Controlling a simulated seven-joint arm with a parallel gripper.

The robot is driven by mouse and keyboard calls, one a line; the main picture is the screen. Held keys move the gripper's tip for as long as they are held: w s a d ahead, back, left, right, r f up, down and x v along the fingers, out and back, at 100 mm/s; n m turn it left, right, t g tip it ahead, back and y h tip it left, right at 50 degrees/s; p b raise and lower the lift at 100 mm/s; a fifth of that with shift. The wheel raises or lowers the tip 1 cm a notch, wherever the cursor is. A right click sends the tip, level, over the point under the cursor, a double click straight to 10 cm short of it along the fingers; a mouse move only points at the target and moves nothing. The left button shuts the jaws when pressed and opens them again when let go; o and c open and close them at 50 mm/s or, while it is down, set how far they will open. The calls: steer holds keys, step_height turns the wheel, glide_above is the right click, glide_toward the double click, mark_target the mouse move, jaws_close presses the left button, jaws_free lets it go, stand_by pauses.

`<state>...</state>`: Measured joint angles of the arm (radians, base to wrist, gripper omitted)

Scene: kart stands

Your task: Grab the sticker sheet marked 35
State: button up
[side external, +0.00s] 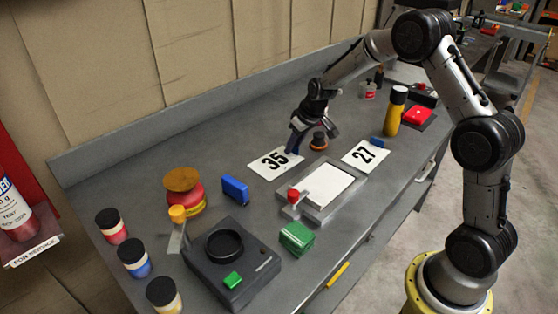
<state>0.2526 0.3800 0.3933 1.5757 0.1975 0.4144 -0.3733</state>
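The white sticker sheet marked 35 (274,163) lies flat on the grey bench, left of the sheet marked 27 (366,154). My gripper (312,139) is low over the bench at the far right edge of sheet 35. Its fingers look spread apart, with nothing clearly held. The left finger overlaps the sheet's edge in the picture; I cannot tell whether it touches. A small dark round piece with an orange-brown base (318,142) shows just below and between the fingers.
A blue block (235,189) stands left of sheet 35. A framed white pad (325,188) with a red knob lies in front. A green block (297,238), a black device (230,262), paint jars (134,258) and a yellow bottle (395,110) stand around. The wall borders the bench's back.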

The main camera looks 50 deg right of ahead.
jaws_close()
